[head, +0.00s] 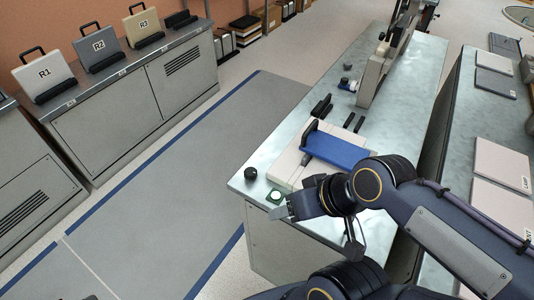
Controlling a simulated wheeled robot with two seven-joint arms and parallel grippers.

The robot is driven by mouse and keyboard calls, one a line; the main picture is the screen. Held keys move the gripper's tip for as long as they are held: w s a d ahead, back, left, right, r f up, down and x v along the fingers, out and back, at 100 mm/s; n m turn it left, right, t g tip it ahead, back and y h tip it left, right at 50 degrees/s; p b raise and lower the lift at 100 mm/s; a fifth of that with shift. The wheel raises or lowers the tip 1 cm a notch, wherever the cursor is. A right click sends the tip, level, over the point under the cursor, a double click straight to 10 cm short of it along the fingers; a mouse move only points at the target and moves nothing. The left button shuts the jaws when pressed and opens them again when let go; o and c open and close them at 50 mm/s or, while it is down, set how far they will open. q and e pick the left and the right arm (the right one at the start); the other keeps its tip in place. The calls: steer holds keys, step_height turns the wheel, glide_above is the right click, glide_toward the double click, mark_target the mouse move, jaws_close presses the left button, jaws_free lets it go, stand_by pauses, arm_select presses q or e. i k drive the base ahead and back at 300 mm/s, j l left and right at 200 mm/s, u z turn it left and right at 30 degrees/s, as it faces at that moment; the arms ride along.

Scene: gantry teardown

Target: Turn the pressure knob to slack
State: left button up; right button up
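A small black round knob (250,173) sits at the near left corner of the pale bench top (274,150). A green round piece on a white square (276,196) lies just to its right. Another dark knob-like piece (347,67) stands farther back by the upright grey frame (375,75). No label shows which one is the pressure knob, and no knob marking can be read. My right gripper (278,212) reaches in from the right, over the bench's near edge, close by the green piece and apart from the black knob. Its finger gap is too small to make out. My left gripper is not seen.
A white device with a blue bar (338,150) lies on the bench beside my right wrist. Black clips (321,106) lie behind it. A second bench (464,120) with flat panels stands right. Cases R1, R2, R3 (98,48) stand on cabinets left. The grey floor mat (170,190) is clear.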

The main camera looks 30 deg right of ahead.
mark_target(250, 172)
steer(key=l+z, duration=0.1)
steer(key=z, duration=0.25)
steer(key=i+z, duration=0.1)
steer(key=z, duration=0.6)
steer(key=i+l, duration=0.05)
